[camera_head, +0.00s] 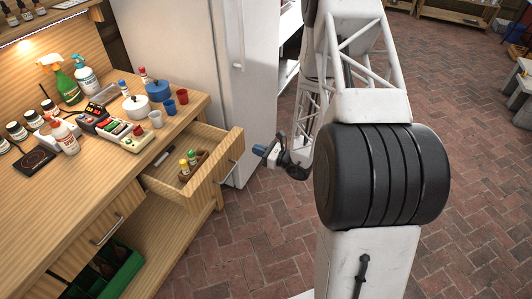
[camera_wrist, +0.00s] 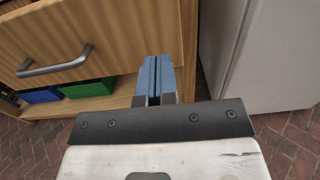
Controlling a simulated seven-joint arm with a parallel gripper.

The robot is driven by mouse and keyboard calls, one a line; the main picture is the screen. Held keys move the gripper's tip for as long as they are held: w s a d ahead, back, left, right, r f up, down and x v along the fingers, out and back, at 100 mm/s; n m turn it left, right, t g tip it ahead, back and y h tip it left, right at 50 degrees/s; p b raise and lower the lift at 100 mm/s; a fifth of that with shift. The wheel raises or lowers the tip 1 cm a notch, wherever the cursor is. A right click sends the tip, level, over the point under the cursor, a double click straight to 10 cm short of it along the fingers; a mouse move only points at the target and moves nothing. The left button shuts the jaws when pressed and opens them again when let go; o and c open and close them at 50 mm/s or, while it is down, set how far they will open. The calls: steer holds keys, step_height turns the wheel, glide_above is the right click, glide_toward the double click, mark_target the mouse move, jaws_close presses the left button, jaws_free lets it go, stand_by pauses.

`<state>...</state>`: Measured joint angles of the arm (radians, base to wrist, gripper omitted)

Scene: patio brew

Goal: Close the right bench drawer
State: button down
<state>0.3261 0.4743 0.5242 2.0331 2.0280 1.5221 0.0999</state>
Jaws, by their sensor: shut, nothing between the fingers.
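The right bench drawer (camera_head: 207,178) stands pulled out of the wooden bench in the head view. It holds a small wooden tray with little bottles and a dark pen-like item. Its grey bar handle (camera_head: 228,172) is on the front panel. In the wrist view, a wooden drawer front (camera_wrist: 110,35) with a grey handle (camera_wrist: 55,63) fills the upper left. My gripper (camera_head: 262,150) is just right of the drawer front in the head view. Its blue fingers are shut and empty. In the wrist view my gripper (camera_wrist: 154,60) overlaps the right part of the front; contact cannot be told.
The bench top (camera_head: 100,180) carries several bottles, cups and a pot. A white fridge (camera_head: 232,70) stands close behind the drawer. A green crate (camera_head: 112,270) sits on the shelf below. The brick floor (camera_head: 260,240) in front is clear.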

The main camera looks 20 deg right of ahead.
mark_target(242, 144)
steer(key=shift+x, duration=2.35)
steer(key=shift+w+a, duration=0.1)
steer(key=x, duration=2.1)
steer(key=shift+f, duration=0.1)
steer(key=shift+x, duration=0.85)
steer(key=shift+a, duration=0.1)
steer(key=v, duration=1.4)
steer(key=shift+s+d, duration=0.25)
steer(key=shift+d, duration=0.1)
